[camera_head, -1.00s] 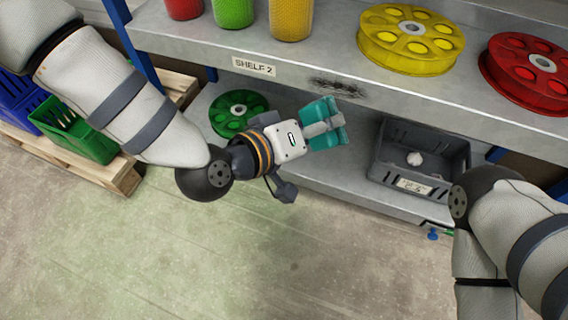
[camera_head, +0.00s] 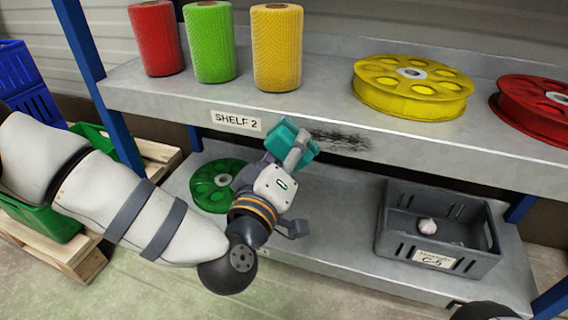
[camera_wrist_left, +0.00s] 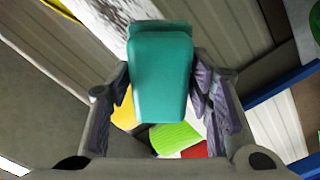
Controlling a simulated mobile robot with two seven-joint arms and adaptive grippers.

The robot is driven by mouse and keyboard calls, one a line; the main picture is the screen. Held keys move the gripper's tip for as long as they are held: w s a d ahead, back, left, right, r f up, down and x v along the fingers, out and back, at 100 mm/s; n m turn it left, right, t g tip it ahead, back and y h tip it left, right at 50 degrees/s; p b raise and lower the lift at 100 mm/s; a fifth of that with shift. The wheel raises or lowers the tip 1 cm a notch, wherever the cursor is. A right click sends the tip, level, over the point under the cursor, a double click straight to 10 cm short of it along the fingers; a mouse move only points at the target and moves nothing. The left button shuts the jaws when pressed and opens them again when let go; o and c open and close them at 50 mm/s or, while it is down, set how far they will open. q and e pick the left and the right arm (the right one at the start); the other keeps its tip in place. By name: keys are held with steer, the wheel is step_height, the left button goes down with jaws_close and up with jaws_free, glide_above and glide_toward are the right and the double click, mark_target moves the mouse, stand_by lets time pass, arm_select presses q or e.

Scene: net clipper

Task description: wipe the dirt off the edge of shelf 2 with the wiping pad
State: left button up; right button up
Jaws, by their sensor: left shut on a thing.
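My left gripper (camera_head: 287,158) is shut on the teal wiping pad (camera_head: 279,138), which also shows between the fingers in the left wrist view (camera_wrist_left: 160,85). The pad is at the front edge of shelf 2 (camera_head: 190,108), just left of a dark smear of dirt (camera_head: 340,138) on that edge. I cannot tell whether the pad touches the edge. The SHELF 2 label (camera_head: 236,121) is left of the pad. My right gripper is not in view; only a dark part of my right arm shows at the bottom right.
Red (camera_head: 156,38), green (camera_head: 209,42) and yellow (camera_head: 277,48) net rolls stand on shelf 2. Yellow (camera_head: 412,88) and red (camera_head: 540,110) reels lie to their right. Below are a green reel (camera_head: 205,185) and a grey crate (camera_head: 385,235). A blue post (camera_head: 100,85) stands at left.

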arm_select(q)
steer(key=shift+x, duration=1)
stand_by(0.5)
